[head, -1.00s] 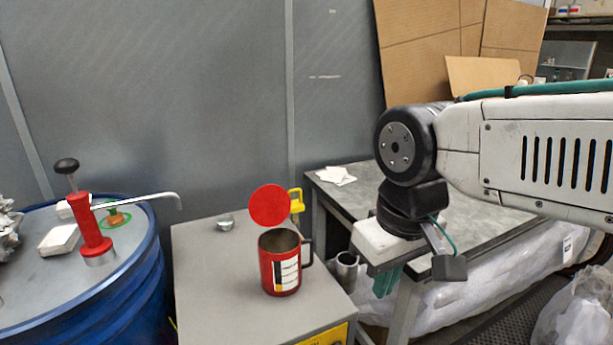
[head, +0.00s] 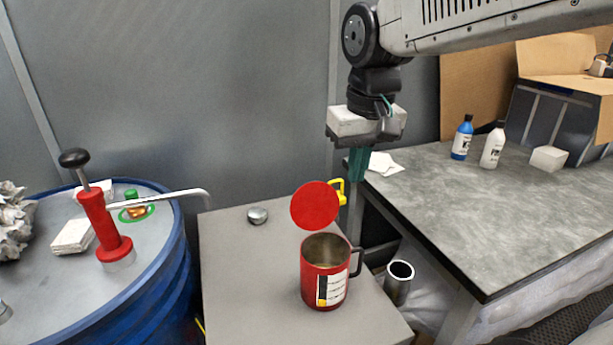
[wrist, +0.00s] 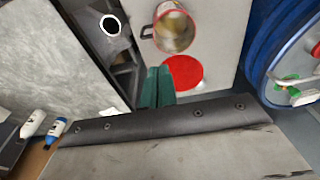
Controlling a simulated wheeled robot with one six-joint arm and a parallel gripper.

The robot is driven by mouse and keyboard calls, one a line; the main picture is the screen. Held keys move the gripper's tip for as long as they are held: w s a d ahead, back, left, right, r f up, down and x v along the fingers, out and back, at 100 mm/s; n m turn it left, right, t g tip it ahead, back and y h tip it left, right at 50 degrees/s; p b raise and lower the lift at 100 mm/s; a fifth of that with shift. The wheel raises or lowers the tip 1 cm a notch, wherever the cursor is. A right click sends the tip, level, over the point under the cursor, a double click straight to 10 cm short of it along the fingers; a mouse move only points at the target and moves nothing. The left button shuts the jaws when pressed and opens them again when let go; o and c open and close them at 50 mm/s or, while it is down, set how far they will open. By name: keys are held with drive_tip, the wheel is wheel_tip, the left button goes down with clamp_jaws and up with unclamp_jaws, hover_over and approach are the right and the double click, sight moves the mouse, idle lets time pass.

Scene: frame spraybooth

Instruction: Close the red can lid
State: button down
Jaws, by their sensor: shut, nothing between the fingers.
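The red can (head: 325,272) stands upright on a grey cabinet top in the head view, its mouth open. Its round red lid (head: 315,205) stands raised at the back of the rim. The wrist view shows the can (wrist: 174,29) from above, with the lid (wrist: 184,72) beside its mouth. My gripper (head: 357,178), with green fingers, points down behind and right of the lid, apart from it. In the wrist view my gripper (wrist: 157,88) is shut and empty, just left of the lid.
A yellow handle (head: 340,192) is close behind the lid. A small metal knob (head: 257,215) lies on the cabinet top. A blue drum (head: 160,300) with a red hand pump (head: 104,228) stands left. A grey table (head: 480,215) with bottles stands right. A metal cup (head: 399,280) is beside the cabinet.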

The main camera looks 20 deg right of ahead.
hover_over(313, 204)
drive_tip(key=w, duration=0.7)
drive_tip(key=f, duration=0.1)
wheel_tip(313, 204, down, 10)
drive_tip(key=s, duration=0.2)
drive_tip(key=shift+d+r, duration=0.25)
drive_tip(key=shift+d, duration=0.15)
